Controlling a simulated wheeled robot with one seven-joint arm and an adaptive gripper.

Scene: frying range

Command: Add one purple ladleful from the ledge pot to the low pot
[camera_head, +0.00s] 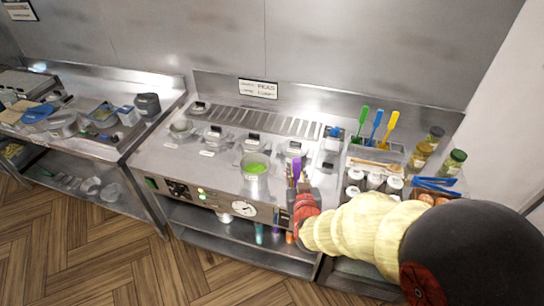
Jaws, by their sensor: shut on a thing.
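My gripper (301,186) is at the front right of the range, just right of the green-filled pot. It is shut on a purple-handled utensil (297,169), which points up from the fingers. The utensil's lower end is hidden, so I cannot tell whether it is a ladle or holds anything. A steel pot (254,185) with bright green contents stands near the range's front edge. Smaller steel vessels (181,128) stand in a row farther back. I cannot tell which is the ledge pot or the low pot, and I see no purple contents.
A rack holds green (363,116), blue (376,121) and yellow (391,123) handled tools. Jars (452,162) and blue tongs (434,184) are at the right. A slotted vent (265,122) runs along the back. A second counter (110,150) stands left across a narrow gap.

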